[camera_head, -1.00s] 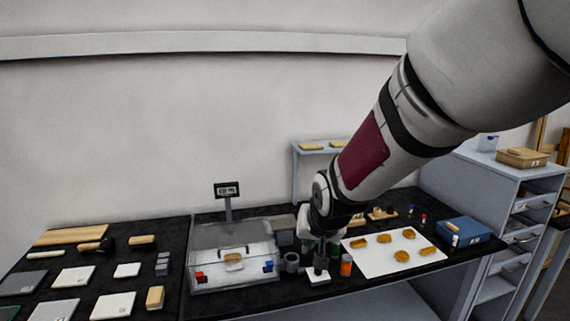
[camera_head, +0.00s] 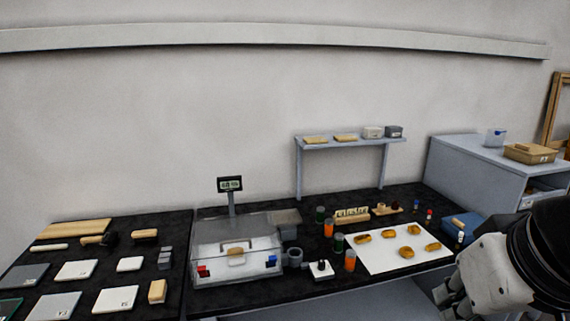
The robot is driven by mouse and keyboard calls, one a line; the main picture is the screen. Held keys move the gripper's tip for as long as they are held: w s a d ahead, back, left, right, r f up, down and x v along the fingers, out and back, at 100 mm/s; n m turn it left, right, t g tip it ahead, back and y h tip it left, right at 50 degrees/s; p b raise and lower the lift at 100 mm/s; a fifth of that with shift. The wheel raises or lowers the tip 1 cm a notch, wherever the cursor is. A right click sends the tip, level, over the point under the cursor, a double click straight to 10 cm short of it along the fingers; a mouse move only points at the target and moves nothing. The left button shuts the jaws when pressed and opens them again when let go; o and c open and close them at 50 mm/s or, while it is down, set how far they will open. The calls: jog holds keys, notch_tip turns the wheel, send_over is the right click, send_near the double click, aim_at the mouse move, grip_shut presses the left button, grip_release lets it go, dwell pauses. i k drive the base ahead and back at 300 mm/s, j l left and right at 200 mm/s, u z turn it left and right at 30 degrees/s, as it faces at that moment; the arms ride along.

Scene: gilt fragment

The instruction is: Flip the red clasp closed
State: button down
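The red clasp (camera_head: 203,271) is small and sits at the left of the front of a clear box (camera_head: 237,272). It is too small to tell whether it is flipped open or closed. A blue clasp (camera_head: 272,261) is at the right of the same front. The box's lid looks down, and a tan piece (camera_head: 236,257) shows inside it. My gripper (camera_head: 443,302) is at the lower right, in front of the bench and well to the right of the box.
A display on a post (camera_head: 230,185) rises behind the box. A grey cup (camera_head: 294,257), orange jars (camera_head: 350,261) and a white sheet (camera_head: 388,258) with golden pieces lie to the right. Pale tiles (camera_head: 76,270) lie left. A blue box (camera_head: 463,226) is near my arm.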

aim_at(201, 270)
jog(key=u, duration=1)
